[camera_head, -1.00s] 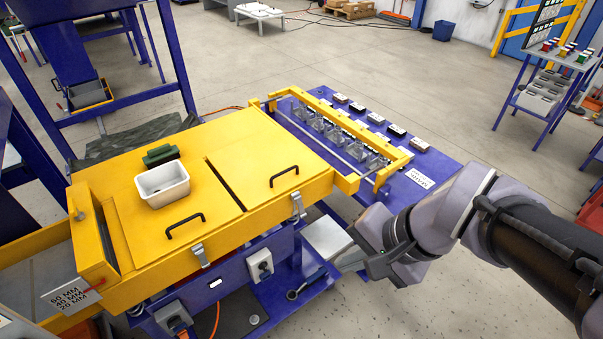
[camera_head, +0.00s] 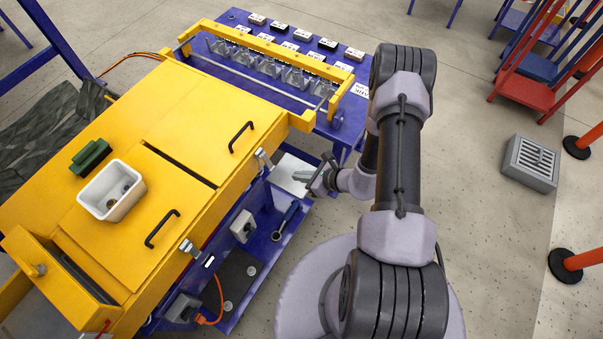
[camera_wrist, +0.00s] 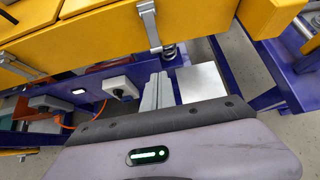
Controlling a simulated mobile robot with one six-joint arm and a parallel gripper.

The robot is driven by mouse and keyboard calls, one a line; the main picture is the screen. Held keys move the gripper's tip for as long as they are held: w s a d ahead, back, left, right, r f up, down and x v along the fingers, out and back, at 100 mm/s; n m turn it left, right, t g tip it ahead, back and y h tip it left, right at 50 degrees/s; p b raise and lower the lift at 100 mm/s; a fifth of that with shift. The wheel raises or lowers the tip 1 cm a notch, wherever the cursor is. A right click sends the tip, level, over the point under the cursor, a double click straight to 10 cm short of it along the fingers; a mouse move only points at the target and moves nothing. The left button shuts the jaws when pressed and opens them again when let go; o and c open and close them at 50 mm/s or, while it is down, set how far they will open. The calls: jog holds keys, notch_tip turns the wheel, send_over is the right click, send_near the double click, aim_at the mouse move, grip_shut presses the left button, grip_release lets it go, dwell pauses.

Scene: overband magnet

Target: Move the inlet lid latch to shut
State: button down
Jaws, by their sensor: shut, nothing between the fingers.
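Two silver latches sit on the front edge of the yellow machine's two lids: one near latch (camera_head: 189,247) by the lid with the white bin, and one far latch (camera_head: 263,160) by the other lid. I cannot tell which is the inlet one, nor whether either is fastened. In the wrist view one latch (camera_wrist: 149,27) hangs on the yellow wall straight ahead and the other (camera_wrist: 15,66) is at the left edge. My gripper (camera_head: 318,182) is shut and empty, right of the far latch and apart from it. Its fingers (camera_wrist: 158,92) point at the machine in the wrist view.
Black handles (camera_head: 162,229) (camera_head: 241,137) stand on the lids. A white bin (camera_head: 111,190) and a green object (camera_head: 91,157) rest on top. A blue lower shelf (camera_head: 275,228) holds a dark-handled tool (camera_head: 286,219). Grey switch boxes (camera_head: 243,226) stick out below the latches.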

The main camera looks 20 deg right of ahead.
aim_at(268, 162)
jog(key=w+r+b+x, duration=0.1)
jog(key=b+x, duration=0.1)
jog(key=x, duration=0.6)
jog(key=shift+a+r+b, duration=0.2)
jog(key=shift+a+b, duration=0.15)
